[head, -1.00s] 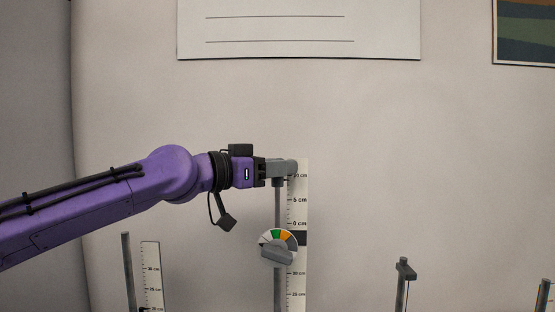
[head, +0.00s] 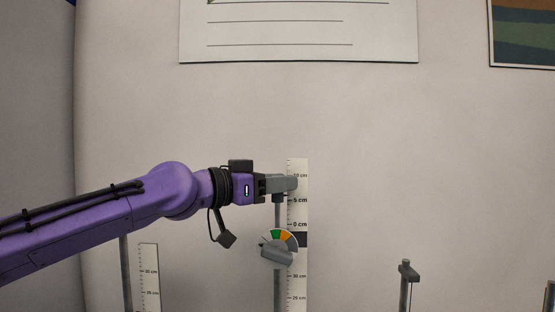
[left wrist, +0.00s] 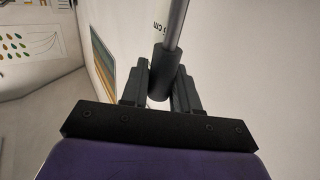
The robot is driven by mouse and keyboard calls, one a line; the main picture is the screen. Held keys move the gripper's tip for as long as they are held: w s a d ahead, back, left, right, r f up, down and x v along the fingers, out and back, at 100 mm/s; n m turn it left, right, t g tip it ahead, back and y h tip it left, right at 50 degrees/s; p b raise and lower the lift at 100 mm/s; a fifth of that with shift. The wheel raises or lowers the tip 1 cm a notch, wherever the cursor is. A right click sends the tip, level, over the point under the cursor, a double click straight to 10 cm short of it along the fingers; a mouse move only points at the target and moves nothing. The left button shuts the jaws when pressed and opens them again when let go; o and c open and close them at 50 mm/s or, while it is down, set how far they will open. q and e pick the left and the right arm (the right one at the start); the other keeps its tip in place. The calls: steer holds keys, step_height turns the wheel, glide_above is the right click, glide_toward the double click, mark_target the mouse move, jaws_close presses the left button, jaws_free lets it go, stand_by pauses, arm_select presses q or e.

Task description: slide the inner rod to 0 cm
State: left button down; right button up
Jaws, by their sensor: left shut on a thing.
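The inner rod (head: 277,216) stands upright beside a white ruler (head: 299,211) marked in cm. My left gripper (head: 288,183) is shut on the rod's top end, level with about 8 cm, a little under the 10 cm mark. In the left wrist view the rod (left wrist: 175,25) and its dark cap (left wrist: 164,70) sit between the two fingers (left wrist: 160,90). A round dial with green and orange sectors and a grey lever (head: 277,250) is on the stand below, near the 0 cm mark. The outer tube (head: 277,295) runs down beneath it. My right gripper is not in view.
Another post with a ruler (head: 149,275) stands at the lower left, partly behind my left arm. A grey stand with a clamp head (head: 406,272) is at the lower right. A wall with a lined poster (head: 300,30) is behind.

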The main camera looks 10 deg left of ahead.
arm_select(q)
steer(key=shift+f+b, duration=0.75)
steer(key=shift+f, duration=0.3)
steer(key=shift+f+b, duration=1.25)
steer(key=shift+f, duration=0.35)
steer(key=shift+f+b, duration=0.4)
steer(key=c, duration=0.8)
jaws_free()
steer(key=shift+s+a, duration=0.1)
